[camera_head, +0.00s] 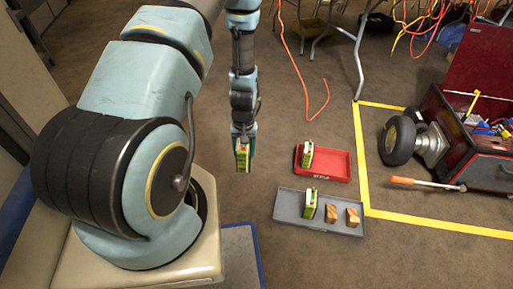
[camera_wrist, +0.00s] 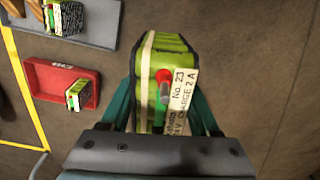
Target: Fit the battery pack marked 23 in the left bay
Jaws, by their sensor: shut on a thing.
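My gripper (camera_head: 242,146) hangs above the floor, left of the trays in the head view. It is shut on a green and yellow battery pack (camera_wrist: 162,67). The pack's white label reads "No. 23" and "CHARGE 2 A", and a red and a green part show beside it. In the head view the held pack (camera_head: 243,161) hangs below the fingers. Another green pack (camera_head: 308,153) is in the red tray (camera_head: 336,165). A further green pack (camera_head: 310,204) stands in the grey tray (camera_head: 288,209). I cannot make out a left bay in either view.
Two brown blocks (camera_head: 352,216) sit at the grey tray's right. Yellow tape (camera_head: 430,222) marks the floor around a red cart (camera_head: 470,150) with a wheel. An orange-handled tool (camera_head: 415,182) and an orange cable (camera_head: 296,70) are nearby. Floor below the held pack looks clear.

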